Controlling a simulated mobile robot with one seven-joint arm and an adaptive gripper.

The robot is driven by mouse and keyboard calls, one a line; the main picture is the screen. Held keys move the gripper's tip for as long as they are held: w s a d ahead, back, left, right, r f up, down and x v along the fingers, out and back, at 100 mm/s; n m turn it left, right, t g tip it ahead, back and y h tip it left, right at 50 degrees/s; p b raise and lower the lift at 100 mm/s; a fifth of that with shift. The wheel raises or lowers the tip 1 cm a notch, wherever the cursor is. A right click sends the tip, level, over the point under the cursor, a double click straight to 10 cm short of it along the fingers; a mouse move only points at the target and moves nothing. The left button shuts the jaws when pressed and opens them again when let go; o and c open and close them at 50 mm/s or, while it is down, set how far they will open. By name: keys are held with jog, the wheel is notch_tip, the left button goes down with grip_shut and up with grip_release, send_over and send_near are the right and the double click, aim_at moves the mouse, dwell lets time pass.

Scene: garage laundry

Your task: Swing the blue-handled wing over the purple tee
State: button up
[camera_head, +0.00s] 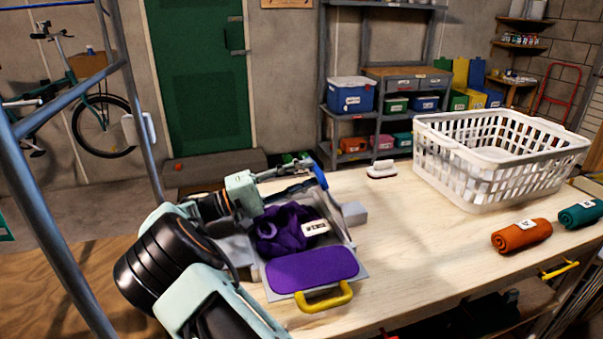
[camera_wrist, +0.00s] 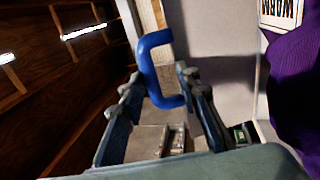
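The purple tee (camera_head: 282,230) lies bunched on a grey folding board, with a white label (camera_head: 314,228) on it; its edge shows at the right of the wrist view (camera_wrist: 297,85). A flat purple piece (camera_head: 312,270) covers the front panel, which has a yellow handle (camera_head: 324,298). The blue handle (camera_head: 319,174) is at the board's far side. In the wrist view the blue handle (camera_wrist: 150,70) reaches between the fingers of my gripper (camera_wrist: 162,92). The fingers are apart around it; I cannot tell whether they touch it. My arm hides the board's left part.
A white laundry basket (camera_head: 480,165) stands at the table's back right. Rolled orange (camera_head: 521,235) and teal (camera_head: 580,214) cloths lie at the right. A small white brush-like item (camera_head: 382,170) sits at the back. The table's middle (camera_head: 420,240) is clear.

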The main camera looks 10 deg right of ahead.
jog(key=shift+s+a+f, duration=0.1)
jog(key=shift+f, duration=0.15)
jog(key=v, duration=1.1)
jog(key=shift+a+r, duration=0.1)
jog(key=shift+a, duration=0.3)
